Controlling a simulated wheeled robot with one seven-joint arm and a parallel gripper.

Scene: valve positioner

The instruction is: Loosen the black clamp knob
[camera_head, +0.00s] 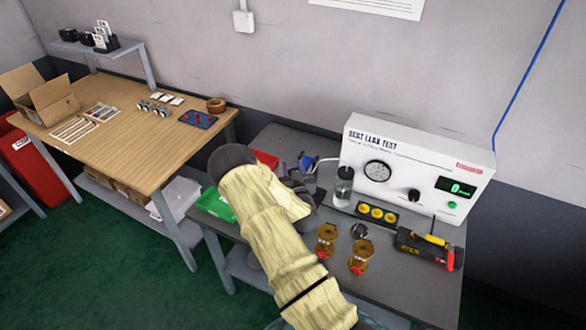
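A black knob (414,195) sits on the front of the white test box, between its gauge and its green display. A dark round piece (359,231) lies on the grey bench, close to two brass valve parts (327,237) with red bits. A dark fixture (426,246) with a yellow handle and a red handle stands at the bench's right. I cannot tell for sure which of these is the clamp knob. My arm, in a cream sleeve, reaches over the bench. My gripper (303,186) seems to be the dark shape past the sleeve, left of the jar; its fingers are not clear.
The white test box (468,168) stands at the back of the grey bench (393,286). A clear jar (343,184) and a black tray with yellow round pieces (377,212) stand before it. A wooden table (150,135) is at left.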

